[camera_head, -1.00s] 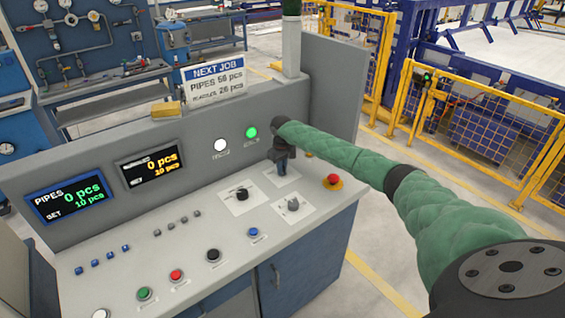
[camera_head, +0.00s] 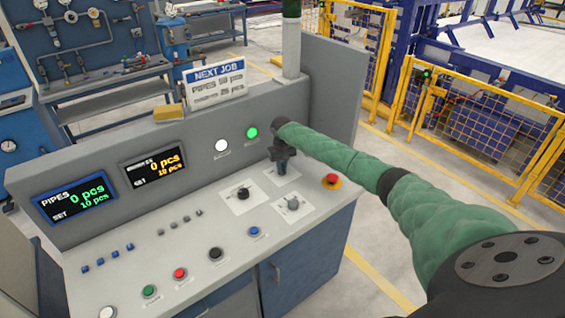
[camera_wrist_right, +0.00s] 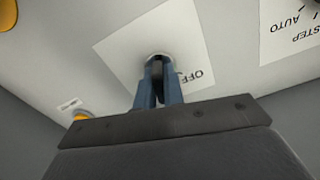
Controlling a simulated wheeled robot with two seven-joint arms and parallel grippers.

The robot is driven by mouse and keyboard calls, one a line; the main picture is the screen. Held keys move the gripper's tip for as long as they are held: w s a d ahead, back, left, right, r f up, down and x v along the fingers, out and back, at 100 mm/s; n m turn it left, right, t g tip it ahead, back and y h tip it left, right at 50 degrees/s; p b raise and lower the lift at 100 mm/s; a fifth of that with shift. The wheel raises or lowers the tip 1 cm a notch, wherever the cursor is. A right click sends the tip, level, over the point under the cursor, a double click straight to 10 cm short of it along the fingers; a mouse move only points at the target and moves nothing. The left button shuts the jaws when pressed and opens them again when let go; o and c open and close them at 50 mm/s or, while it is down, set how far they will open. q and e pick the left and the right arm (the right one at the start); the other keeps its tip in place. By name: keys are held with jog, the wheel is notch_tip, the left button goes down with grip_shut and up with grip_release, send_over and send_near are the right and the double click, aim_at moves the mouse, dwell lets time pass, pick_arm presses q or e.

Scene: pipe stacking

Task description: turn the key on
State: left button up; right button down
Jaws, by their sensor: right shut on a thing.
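The key switch has a white plate (camera_head: 292,171) at the back right of the sloped console, below the green lamp. My right gripper (camera_head: 282,164) points down onto it. In the right wrist view, the two blue fingers of my right gripper (camera_wrist_right: 158,88) are shut on the dark key (camera_wrist_right: 158,72) in the middle of the white plate (camera_wrist_right: 128,45). The word OFF shows beside the fingers. The fingers hide most of the key, and I cannot tell its angle. My left gripper is not in view.
A red emergency button (camera_head: 331,181) sits right of the key switch. Two black knobs on white plates, one a selector (camera_head: 242,193), are nearer the front.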

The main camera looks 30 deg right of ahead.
jog(key=shift+m+p, duration=0.5)
jog(key=shift+m, duration=0.6)
jog(key=shift+m, duration=1.8)
jog(key=c, duration=1.3)
grip_release()
jog(key=shift+r, duration=3.5)
